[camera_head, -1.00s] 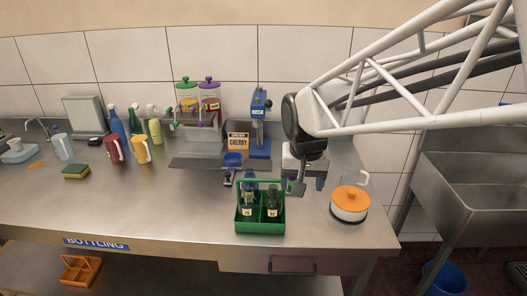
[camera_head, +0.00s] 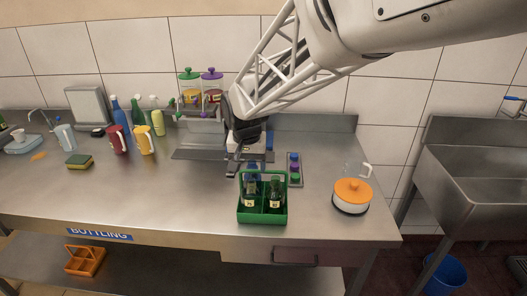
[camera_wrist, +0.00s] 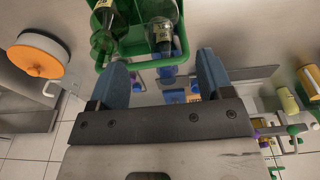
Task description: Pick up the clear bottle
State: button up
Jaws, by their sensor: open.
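A green carrier (camera_head: 262,215) stands on the steel counter with two bottles in it. The left one looks like the clear bottle (camera_head: 249,192), with a pale label; the right one is a dark green bottle (camera_head: 275,195). In the wrist view the clear bottle (camera_wrist: 161,14) is at the top, right of the green bottle (camera_wrist: 104,38), inside the carrier (camera_wrist: 137,44). My gripper (camera_head: 234,171) is just behind and left of the carrier, pointing down. In the wrist view its blue fingers (camera_wrist: 163,72) are spread and hold nothing, short of the clear bottle.
An orange-lidded pot (camera_head: 351,196) stands right of the carrier. A strip of coloured caps (camera_head: 294,169) lies behind it. Red (camera_head: 116,139) and yellow (camera_head: 145,140) mugs and several bottles stand at the left. The front middle of the counter is clear.

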aim_at(250, 183)
jog(key=shift+w+f, duration=0.15)
jog(key=shift+f, duration=1.15)
jog(key=shift+w+f, duration=0.2)
jog(key=shift+f, duration=1.1)
jog(key=shift+w+f, duration=0.2)
jog(key=shift+f, duration=1.05)
grip_shut()
